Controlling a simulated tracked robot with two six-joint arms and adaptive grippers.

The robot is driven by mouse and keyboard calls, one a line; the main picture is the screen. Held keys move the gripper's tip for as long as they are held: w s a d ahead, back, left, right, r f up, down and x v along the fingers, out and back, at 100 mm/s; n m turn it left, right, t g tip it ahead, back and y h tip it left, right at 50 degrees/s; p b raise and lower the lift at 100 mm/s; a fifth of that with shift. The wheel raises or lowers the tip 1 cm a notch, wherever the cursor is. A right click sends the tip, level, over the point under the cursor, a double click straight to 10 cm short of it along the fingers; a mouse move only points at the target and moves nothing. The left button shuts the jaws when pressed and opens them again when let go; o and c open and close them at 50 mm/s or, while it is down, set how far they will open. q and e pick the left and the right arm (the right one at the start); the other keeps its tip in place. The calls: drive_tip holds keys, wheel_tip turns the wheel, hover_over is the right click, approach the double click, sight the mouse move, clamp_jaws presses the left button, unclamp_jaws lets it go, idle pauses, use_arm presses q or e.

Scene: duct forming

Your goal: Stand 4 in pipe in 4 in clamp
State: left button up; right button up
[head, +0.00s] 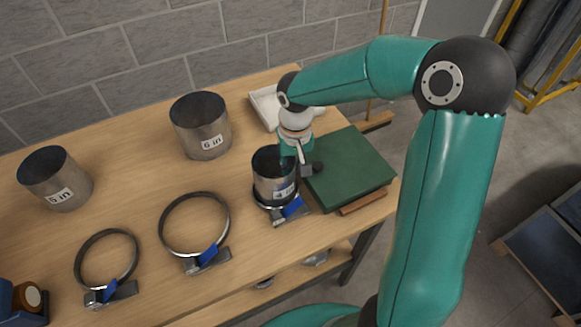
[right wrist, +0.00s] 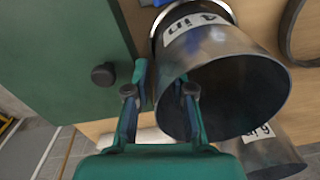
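The 4 in pipe (head: 273,183), a short metal cylinder, stands upright with its lower end within the ring of the 4 in clamp (head: 291,212), which has a blue part at its front. In the right wrist view the pipe (right wrist: 225,58) shows its open mouth and label, with part of the clamp behind it. My right gripper (head: 300,165) is at the pipe's upper right rim. In the right wrist view the gripper (right wrist: 160,88) is open, one finger outside the wall, the other over the mouth. Contact is unclear. My left gripper is out of view.
The 6 in pipe (head: 201,137) and 5 in pipe (head: 57,184) stand on the wooden table (head: 130,160). Two empty ring clamps, one larger (head: 207,258) and one smaller (head: 112,293), lie in front. A green box (head: 350,168) is close right of the gripper. A white tray (head: 262,103) lies behind.

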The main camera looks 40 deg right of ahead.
drive_tip(key=shift+o, duration=0.4)
wheel_tip(320, 180, up, 12)
drive_tip(key=shift+d+f, duration=0.1)
idle(0.4)
idle(0.3)
